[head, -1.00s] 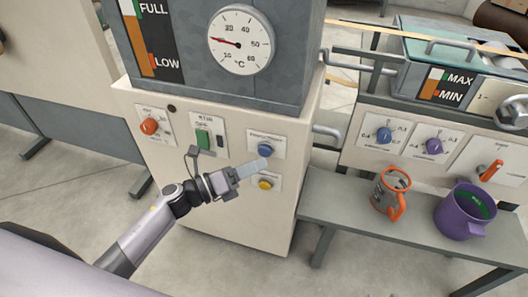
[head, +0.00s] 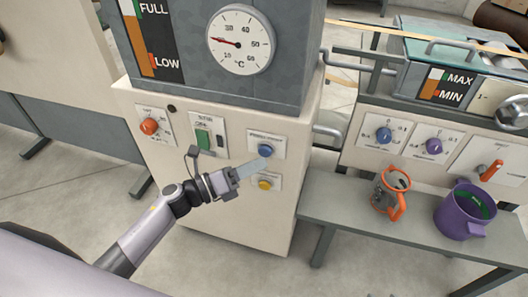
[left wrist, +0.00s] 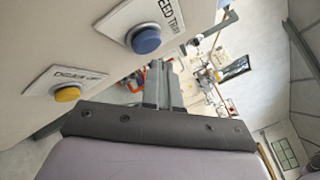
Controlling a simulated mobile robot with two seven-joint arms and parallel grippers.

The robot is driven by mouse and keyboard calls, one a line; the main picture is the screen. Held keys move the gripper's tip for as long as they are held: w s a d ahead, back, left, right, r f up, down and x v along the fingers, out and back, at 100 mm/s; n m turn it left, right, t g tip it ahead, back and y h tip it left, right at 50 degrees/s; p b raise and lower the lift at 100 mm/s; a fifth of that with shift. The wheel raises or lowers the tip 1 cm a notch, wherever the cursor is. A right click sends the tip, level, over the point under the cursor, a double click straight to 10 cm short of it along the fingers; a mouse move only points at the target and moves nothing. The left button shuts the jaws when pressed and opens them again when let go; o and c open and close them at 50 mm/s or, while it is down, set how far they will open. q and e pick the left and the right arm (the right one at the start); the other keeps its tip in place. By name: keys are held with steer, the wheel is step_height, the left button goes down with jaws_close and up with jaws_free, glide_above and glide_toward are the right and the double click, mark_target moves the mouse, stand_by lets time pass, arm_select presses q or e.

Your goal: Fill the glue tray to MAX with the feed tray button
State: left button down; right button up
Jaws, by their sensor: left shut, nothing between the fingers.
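The blue feed tray button (head: 265,150) is on the pale front of the machine cabinet, above a yellow button (head: 265,184). In the left wrist view the blue button (left wrist: 146,40) shows under a partly visible "FEED TRAY" label. My left gripper (head: 259,164) is shut and empty, with its fingertips just below the blue button in the head view. I cannot tell whether they touch the panel. The glue tray (head: 415,75) is at the upper right. Its gauge (head: 447,85) is marked MAX and MIN; the exact level is too small to read. My right gripper is not in view.
A green switch (head: 203,139) and an orange knob (head: 149,126) are left of the buttons. A temperature dial (head: 240,41) is above. An orange jug (head: 390,190) and a purple jug (head: 461,213) stand on a low grey bench (head: 340,206) at right.

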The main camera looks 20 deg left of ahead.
arm_select(q)
steer(key=shift+w+b, duration=0.3)
steer(key=shift+w, duration=0.15)
steer(key=shift+w, duration=0.4)
stand_by(0.7)
stand_by(5.4)
steer(key=shift+s, duration=0.85)
steer(key=shift+s, duration=0.1)
steer(key=shift+s+a+p, duration=0.1)
steer(key=shift+s+p, duration=0.65)
steer(key=shift+s, duration=1.65)
